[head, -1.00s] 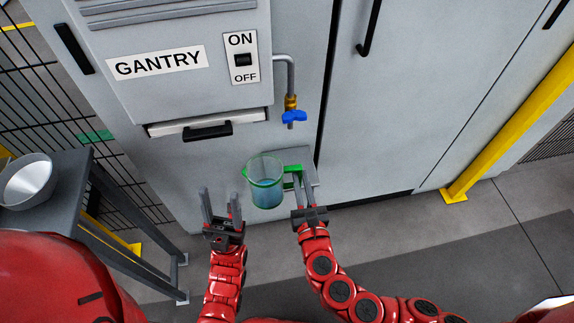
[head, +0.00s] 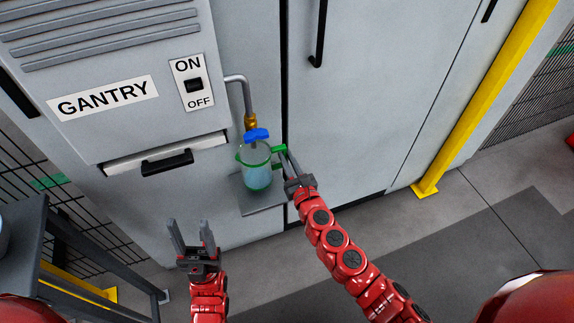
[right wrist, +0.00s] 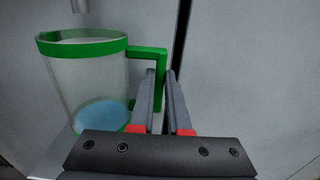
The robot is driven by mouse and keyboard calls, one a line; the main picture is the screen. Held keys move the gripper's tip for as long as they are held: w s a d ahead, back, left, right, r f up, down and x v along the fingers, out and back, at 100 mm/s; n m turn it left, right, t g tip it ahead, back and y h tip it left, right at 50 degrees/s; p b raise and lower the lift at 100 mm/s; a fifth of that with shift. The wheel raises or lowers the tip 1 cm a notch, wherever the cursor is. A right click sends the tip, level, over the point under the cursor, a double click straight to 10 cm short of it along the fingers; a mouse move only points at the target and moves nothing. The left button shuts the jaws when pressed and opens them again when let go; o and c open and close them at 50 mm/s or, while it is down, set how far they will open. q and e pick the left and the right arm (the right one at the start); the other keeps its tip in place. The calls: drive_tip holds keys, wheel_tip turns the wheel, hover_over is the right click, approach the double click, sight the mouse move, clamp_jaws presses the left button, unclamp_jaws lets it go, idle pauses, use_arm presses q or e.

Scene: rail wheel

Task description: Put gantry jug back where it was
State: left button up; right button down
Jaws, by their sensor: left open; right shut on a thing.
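The gantry jug (head: 257,173) is clear with a green rim and handle and holds some bluish liquid. It is upright at the small grey shelf (head: 262,205) below the tap with the blue handle (head: 256,135). Whether its base touches the shelf I cannot tell. My right gripper (head: 284,160) is shut on the jug's green handle; in the right wrist view the fingers (right wrist: 160,95) are at the handle, right of the jug (right wrist: 88,80). My left gripper (head: 190,235) is open and empty, lower left of the jug.
The GANTRY cabinet (head: 120,60) with its ON/OFF switch (head: 193,85) stands behind. A dark table (head: 32,215) is at the left edge. A yellow post (head: 490,90) rises at the right. The floor (head: 440,240) at the right is clear.

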drive_tip(key=shift+f+b, duration=0.4)
drive_tip(key=shift+f, duration=1)
drive_tip(key=shift+f, duration=0.15)
drive_tip(key=c, duration=0.9)
unclamp_jaws()
drive_tip(key=b+v, duration=0.1)
drive_tip(key=v, duration=1.1)
